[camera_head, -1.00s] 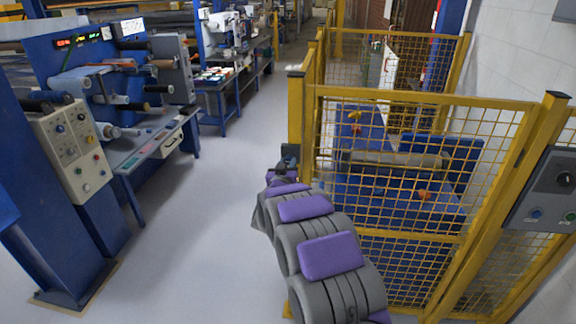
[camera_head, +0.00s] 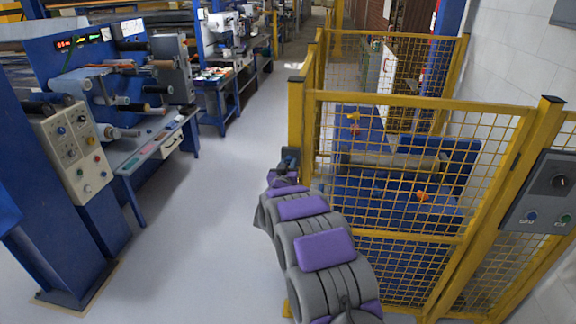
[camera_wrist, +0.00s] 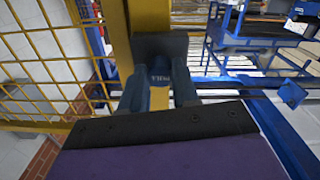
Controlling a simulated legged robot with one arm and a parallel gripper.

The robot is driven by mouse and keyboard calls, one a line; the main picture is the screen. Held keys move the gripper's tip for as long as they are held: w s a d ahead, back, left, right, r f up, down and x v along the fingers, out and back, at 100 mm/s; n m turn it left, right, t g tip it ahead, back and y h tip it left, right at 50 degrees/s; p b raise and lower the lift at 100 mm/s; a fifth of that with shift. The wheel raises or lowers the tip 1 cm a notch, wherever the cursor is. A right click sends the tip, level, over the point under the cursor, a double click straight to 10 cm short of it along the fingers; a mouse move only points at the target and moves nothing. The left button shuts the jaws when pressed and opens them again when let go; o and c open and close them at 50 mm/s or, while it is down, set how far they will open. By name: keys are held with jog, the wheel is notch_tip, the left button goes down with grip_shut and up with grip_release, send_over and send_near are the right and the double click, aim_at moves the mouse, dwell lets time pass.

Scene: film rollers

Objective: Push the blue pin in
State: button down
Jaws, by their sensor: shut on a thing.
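A strip of yellow shows between the fingers. In the head view, my gripper (camera_head: 285,171) is small and dark beside the post, just below a blue-grey latch box (camera_head: 290,155). I cannot make out the blue pin as a separate part; the fingers may hide it.
A yellow mesh fence (camera_head: 400,150) encloses a blue machine with a roller (camera_head: 395,162). A control box (camera_head: 545,190) hangs on the right. A blue machine (camera_head: 70,150) with rollers stands on the left. The grey floor (camera_head: 215,200) between is clear.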

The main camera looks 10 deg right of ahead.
jog(key=c, duration=1.1)
grip_release()
jog(key=shift+w, duration=0.15)
jog(key=shift+o, duration=1.4)
jog(key=shift+a, duration=0.1)
jog(key=p+v, duration=0.2)
jog(key=v, duration=1.5)
jog(key=shift+s+a, duration=0.15)
jog(key=shift+s, duration=0.05)
jog(key=shift+f, duration=0.1)
